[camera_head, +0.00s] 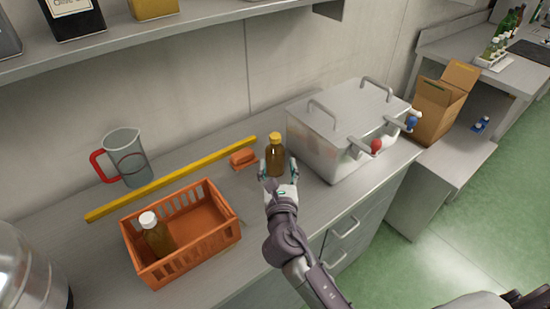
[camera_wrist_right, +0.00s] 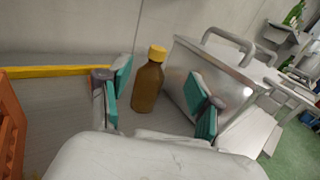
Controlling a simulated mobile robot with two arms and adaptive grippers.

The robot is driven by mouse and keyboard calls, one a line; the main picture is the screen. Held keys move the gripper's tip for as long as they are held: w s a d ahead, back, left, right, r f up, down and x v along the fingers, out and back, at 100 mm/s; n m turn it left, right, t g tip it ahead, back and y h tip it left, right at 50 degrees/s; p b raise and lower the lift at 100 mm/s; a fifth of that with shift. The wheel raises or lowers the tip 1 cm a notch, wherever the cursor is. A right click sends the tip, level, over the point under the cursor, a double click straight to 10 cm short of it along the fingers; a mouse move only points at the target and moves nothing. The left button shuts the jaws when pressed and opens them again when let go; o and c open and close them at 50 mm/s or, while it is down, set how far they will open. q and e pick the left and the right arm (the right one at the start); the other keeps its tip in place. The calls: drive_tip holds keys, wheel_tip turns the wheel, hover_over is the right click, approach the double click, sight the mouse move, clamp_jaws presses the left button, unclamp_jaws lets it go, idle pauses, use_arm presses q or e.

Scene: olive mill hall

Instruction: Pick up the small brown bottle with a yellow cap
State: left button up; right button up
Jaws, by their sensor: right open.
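The small brown bottle with a yellow cap (camera_head: 275,153) stands upright on the steel counter, just left of a lidded metal box. In the right wrist view the bottle (camera_wrist_right: 148,84) stands ahead of my right gripper, showing between its two teal-padded fingers. My right gripper (camera_head: 277,175) is open and empty, close in front of the bottle. The gripper hides part of the bottle's base in the head view. I cannot tell if a finger touches it. My left gripper is not in view.
An orange crate (camera_head: 187,271) holding a white-capped bottle (camera_head: 157,234) stands at left. A yellow bar (camera_head: 170,180), a measuring jug (camera_head: 127,158) and an orange-brown block (camera_head: 243,158) lie behind. The metal box (camera_head: 318,151) closes off the right side.

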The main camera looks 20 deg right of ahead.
sight(275, 135)
drive_tip(key=x, duration=0.8)
drive_tip(key=shift+w+d+p, duration=0.1)
drive_tip(key=shift+w+p, duration=0.05)
drive_tip(key=shift+p, duration=0.2)
drive_tip(key=x, duration=0.5)
drive_tip(key=shift+f, duration=0.2)
drive_tip(key=shift+s, duration=0.2)
drive_tip(key=shift+c, duration=0.9)
clamp_jaws()
drive_tip(key=shift+r, duration=0.15)
